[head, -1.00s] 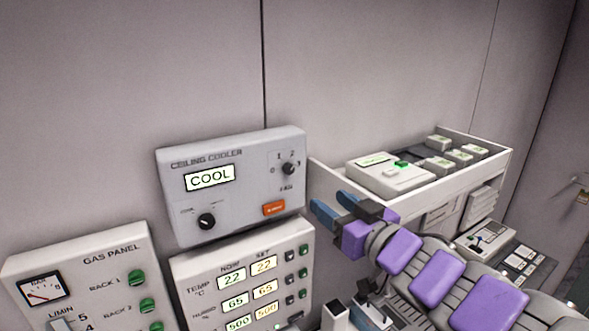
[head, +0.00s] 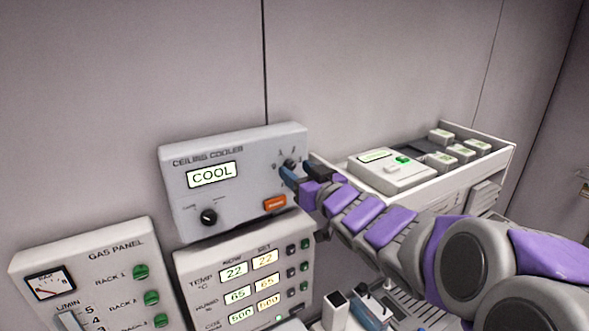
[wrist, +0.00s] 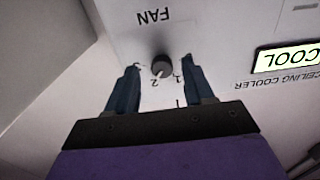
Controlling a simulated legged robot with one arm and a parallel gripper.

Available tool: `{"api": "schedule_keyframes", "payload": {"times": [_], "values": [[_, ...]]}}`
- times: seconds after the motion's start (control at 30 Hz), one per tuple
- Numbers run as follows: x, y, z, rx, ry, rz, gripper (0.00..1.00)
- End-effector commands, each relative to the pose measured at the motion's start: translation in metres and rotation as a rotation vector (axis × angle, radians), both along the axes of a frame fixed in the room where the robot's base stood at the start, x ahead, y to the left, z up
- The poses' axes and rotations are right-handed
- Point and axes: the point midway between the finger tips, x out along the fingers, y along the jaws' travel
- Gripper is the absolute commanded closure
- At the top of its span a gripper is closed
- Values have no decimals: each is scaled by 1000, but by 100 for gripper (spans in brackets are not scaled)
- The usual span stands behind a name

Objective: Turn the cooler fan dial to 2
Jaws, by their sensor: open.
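The ceiling cooler panel (head: 240,200) is a grey wall box with a COOL display. Its small dark fan dial (wrist: 161,66) shows upside down in the wrist view, with numbers around it and the word FAN beyond. A light mark on the dial appears to face near the 2, but its exact setting is hard to tell. My gripper (wrist: 161,64) is open, its two blue fingers on either side of the dial with gaps between. I cannot tell how deep they reach around it. In the head view the fingers partly cover the dial's surroundings.
An orange button (head: 275,203) sits just below the dial, and a mode knob (head: 208,216) is at lower left. The temperature panel (head: 185,262) is below, the gas panel (head: 100,240) lower left. A white shelf tray (head: 450,183) with small boxes stands close at the right.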

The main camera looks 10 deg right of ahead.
Motion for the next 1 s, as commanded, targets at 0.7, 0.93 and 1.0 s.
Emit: {"api": "schedule_keyframes", "payload": {"times": [0.7,0.93,1.0], "values": [[14,7,0,-1,0,1,67],[14,7,0,-2,-1,1,89],[13,7,0,-1,0,1,96]]}}
